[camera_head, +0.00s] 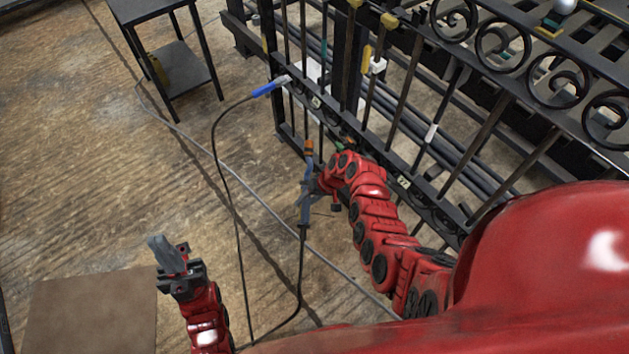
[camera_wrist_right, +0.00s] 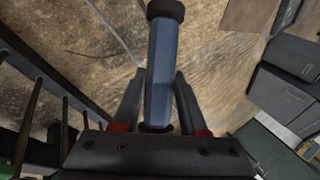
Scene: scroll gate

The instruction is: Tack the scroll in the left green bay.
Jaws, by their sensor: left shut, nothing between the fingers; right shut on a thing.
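The black gate (camera_head: 398,118) lies on the right of the head view, with round scrolls (camera_head: 502,46) along its upper rail. I cannot tell which bay is the left green one. My right gripper (camera_head: 313,188) is shut on a blue torch-like tool (camera_head: 306,203) beside the gate's lower rail. The tool's orange end (camera_head: 308,147) points up in the picture, and a black cable hangs from its other end. Its blue handle (camera_wrist_right: 161,70) stands between the fingers in the right wrist view. My left gripper (camera_head: 167,256) is shut and empty above the floor, away from the gate.
A blue-handled clamp (camera_head: 268,89) with a black cable grips the gate's left end. Small number tags (camera_head: 404,182) sit on the lower rail. A dark side table (camera_head: 170,60) stands at the upper left. Cables cross the wooden floor; the floor at left is mostly clear.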

